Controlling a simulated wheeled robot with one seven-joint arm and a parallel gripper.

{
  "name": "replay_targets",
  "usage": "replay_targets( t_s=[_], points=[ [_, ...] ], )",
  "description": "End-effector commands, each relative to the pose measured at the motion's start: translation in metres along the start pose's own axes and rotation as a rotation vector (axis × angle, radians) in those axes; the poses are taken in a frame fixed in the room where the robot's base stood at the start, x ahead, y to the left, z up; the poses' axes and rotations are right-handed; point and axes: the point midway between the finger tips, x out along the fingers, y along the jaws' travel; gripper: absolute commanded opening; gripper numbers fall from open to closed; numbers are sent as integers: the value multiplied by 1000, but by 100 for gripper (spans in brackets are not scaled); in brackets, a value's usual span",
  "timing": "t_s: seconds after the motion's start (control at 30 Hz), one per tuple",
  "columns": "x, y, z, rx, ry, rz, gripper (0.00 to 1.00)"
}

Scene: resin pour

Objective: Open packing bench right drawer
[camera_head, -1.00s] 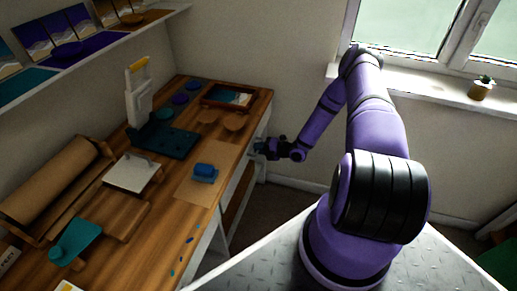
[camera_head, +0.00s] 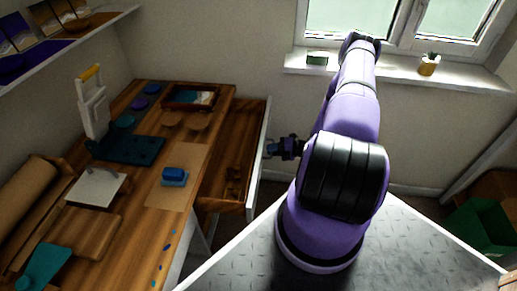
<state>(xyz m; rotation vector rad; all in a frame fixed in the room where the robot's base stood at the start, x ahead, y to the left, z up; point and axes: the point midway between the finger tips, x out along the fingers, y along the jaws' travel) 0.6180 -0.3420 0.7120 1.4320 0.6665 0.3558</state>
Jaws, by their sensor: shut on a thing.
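The packing bench (camera_head: 155,215) has a wooden top and stands on the left. Its right drawer (camera_head: 230,150) is pulled well out from the bench's right side, and its wooden inside shows, with small wooden items near the front end. The white drawer front (camera_head: 258,165) faces right. My gripper (camera_head: 270,148) is at the outer face of that front, shut on the drawer's handle. The handle itself is mostly hidden by the fingers.
A teal press with a white lever (camera_head: 95,110), a blue block (camera_head: 174,174) and a framed tray (camera_head: 190,97) are on the bench top. A windowsill (camera_head: 400,75) runs behind my arm. A green bin (camera_head: 480,225) stands at the far right.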

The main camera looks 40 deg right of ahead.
Motion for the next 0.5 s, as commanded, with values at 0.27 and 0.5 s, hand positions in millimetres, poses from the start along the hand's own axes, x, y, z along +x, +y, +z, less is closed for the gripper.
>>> replay_targets(
  t_s=[0.27,0.5],
  points=[
    [-23,-5,0,0,-1,0,0],
    [-26,-6,0,0,-1,0,0]
  ],
)
